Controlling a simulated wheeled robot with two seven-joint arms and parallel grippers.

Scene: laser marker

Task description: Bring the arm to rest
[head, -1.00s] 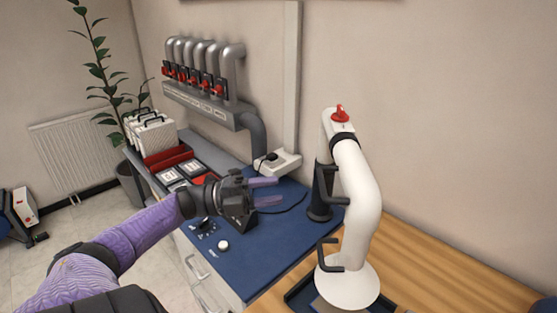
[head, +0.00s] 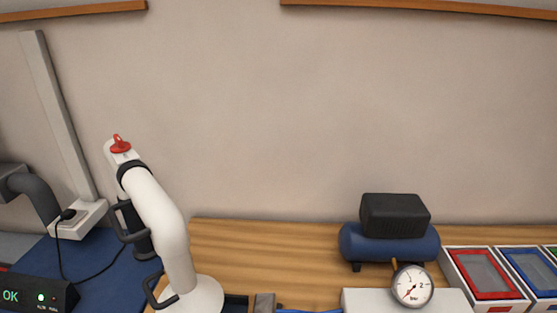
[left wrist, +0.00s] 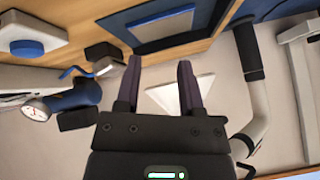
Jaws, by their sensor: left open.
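My left gripper (left wrist: 160,68) shows in the left wrist view, with its two dark fingers apart and nothing held between them. A pale triangular shape lies behind the gap; I cannot tell what it is. My left arm is out of the head view, and my right gripper is in neither current view. The white jointed extraction arm (head: 165,225) stands at the left of the head view, with a red knob (head: 120,145) on top. A white and black tube, probably the same arm, shows at the right of the wrist view (left wrist: 262,105).
A blue compressor (head: 360,240) with a black top stands on the wooden bench (head: 260,245). A gauge (head: 412,285) is in front of it. Red and blue framed trays (head: 485,275) are at the right. A black box reading OK (head: 35,293) is at the lower left.

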